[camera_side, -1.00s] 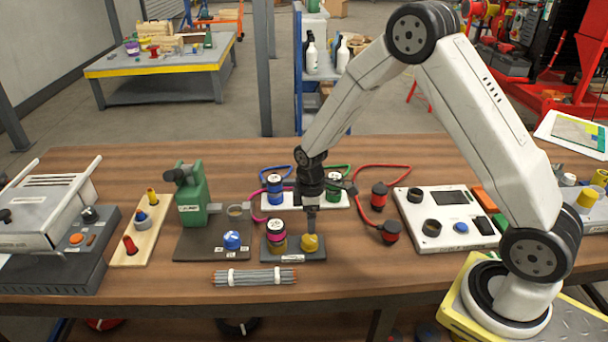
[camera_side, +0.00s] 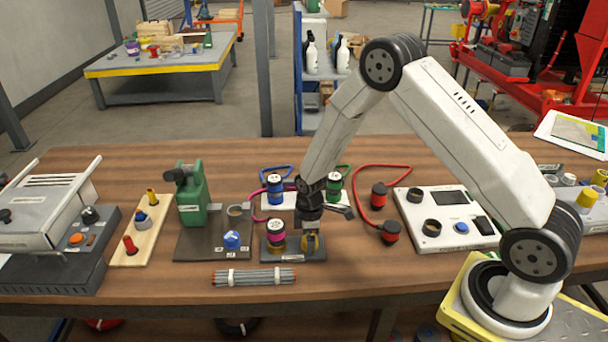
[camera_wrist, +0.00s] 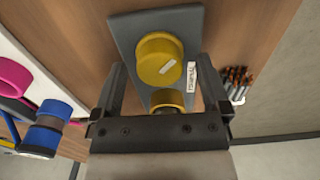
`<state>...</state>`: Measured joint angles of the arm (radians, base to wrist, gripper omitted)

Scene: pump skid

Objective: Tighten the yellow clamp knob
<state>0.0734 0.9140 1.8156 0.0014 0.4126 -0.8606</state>
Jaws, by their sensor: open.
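The yellow clamp knob (camera_side: 310,243) stands on a small dark grey plate (camera_side: 303,257). It is a round yellow cap with a pale mark on top, clear in the wrist view (camera_wrist: 160,60). In the wrist view the open fingers (camera_wrist: 164,75) lie left and right of the knob, with gaps on both sides. I cannot tell whether either finger touches it.
A smaller yellow cylinder (camera_wrist: 167,98) is partly hidden by my gripper. A white board (camera_side: 280,204) with a blue connector (camera_side: 275,185) lies behind. A cable bundle (camera_side: 254,277) lies in front.

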